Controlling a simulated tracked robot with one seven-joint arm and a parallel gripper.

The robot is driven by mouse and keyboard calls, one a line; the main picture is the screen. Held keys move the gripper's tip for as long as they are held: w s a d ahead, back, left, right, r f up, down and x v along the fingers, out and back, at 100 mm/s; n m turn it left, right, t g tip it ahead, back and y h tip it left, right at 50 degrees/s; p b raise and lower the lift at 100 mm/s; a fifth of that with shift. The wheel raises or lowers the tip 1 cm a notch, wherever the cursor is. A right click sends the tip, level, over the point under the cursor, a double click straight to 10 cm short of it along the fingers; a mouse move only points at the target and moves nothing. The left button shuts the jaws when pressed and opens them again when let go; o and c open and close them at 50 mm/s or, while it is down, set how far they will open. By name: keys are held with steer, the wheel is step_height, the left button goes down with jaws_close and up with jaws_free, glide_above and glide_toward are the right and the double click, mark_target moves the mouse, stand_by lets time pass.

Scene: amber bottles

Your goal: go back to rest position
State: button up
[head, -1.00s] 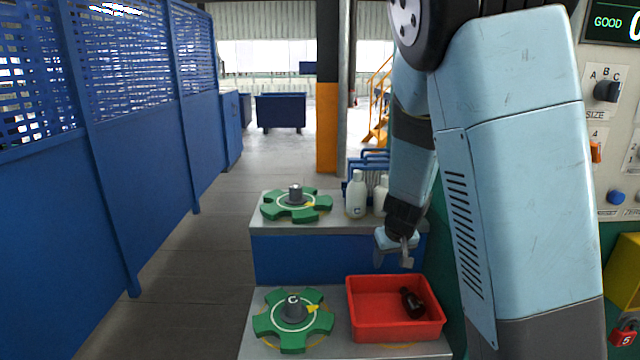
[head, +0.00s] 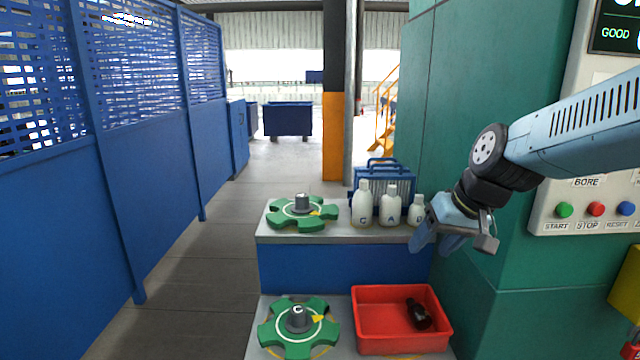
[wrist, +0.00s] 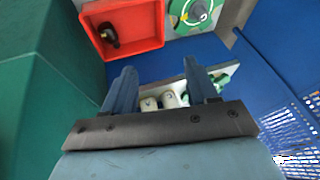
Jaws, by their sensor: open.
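My gripper (head: 452,240) is open and empty. It hangs in front of the green machine wall, to the right of the white bottles and above the right end of the benches. In the wrist view its two fingers (wrist: 163,88) are spread apart with nothing between them in their grip. A dark amber bottle (head: 419,315) lies on its side in the red tray (head: 375,345), well below and apart from my gripper. The tray and the bottle also show at the top of the wrist view (wrist: 109,35).
White bottles marked with letters (head: 363,205) stand on the rear bench beside a blue rack (head: 392,178). Green star wheels (head: 303,212) sit on both benches. A button panel (head: 590,209) is close on the right. A blue fence (head: 100,220) lines the left; the floor between is clear.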

steer(key=s+d+r+h, duration=0.1)
steer(key=s+r, duration=0.1)
steer(key=s, duration=0.3)
steer(key=s+d+r+m+t+h, duration=0.1)
steer(key=s+r+h, duration=0.1)
steer(key=s, duration=0.3)
steer(key=shift+d+r, duration=0.2)
steer(key=shift+r, duration=0.45)
steer(key=shift+c, duration=1.4)
steer(key=shift+d, duration=0.15)
